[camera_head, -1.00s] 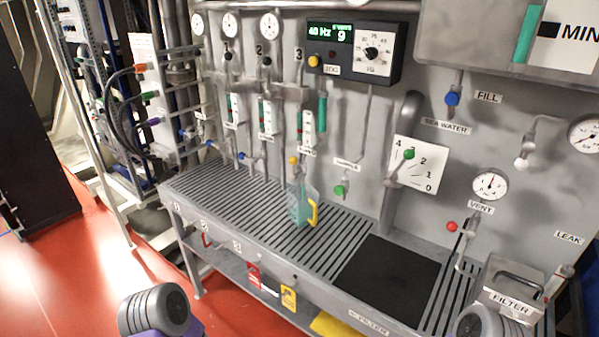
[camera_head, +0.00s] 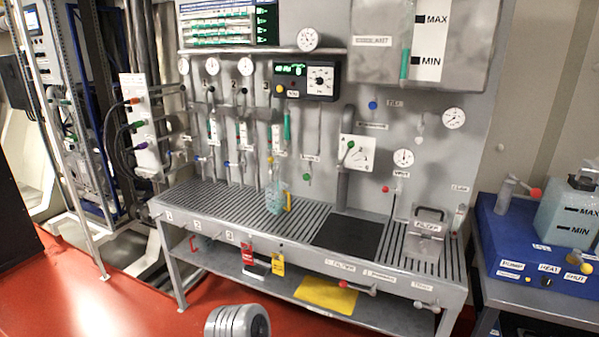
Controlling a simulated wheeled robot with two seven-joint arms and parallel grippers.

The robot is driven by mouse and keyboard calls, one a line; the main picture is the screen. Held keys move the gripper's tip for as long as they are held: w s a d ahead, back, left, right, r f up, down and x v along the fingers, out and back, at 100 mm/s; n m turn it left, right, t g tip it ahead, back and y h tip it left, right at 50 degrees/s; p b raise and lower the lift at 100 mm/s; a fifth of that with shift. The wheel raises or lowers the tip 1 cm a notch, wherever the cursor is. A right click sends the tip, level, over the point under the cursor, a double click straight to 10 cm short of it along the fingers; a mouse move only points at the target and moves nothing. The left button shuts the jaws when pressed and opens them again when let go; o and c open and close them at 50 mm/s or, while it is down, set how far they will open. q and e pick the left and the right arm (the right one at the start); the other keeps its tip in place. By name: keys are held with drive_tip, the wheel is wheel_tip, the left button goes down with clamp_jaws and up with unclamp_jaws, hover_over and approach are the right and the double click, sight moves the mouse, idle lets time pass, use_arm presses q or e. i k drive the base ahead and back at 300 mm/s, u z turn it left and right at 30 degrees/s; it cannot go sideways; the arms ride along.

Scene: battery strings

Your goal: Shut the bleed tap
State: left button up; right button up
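No label I can read says bleed, so I cannot tell for certain which tap is the bleed tap. Small taps stand along the grey wall panel: a blue knob at the left and a yellow knob (camera_head: 270,159) above a clear greenish jug (camera_head: 274,197) with a yellow handle. A green knob (camera_head: 307,176) is right of the jug, and a red knob (camera_head: 385,189) is by the vent label. Whether each is open or shut is too small to tell. Neither gripper is in view; only a grey rounded part of my arm shows at the bottom.
The slatted bench (camera_head: 232,205) with a black mat (camera_head: 348,235) and filter box (camera_head: 425,234) runs along the wall. A yellow sheet (camera_head: 326,295) lies on its lower shelf. A blue unit (camera_head: 535,240) stands at right. Red floor (camera_head: 110,305) is open in front.

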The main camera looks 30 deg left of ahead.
sight(271, 160)
drive_tip(key=u, duration=0.6)
drive_tip(key=i, duration=0.6)
drive_tip(key=u, duration=0.65)
drive_tip(key=i, duration=0.85)
drive_tip(key=z, duration=0.25)
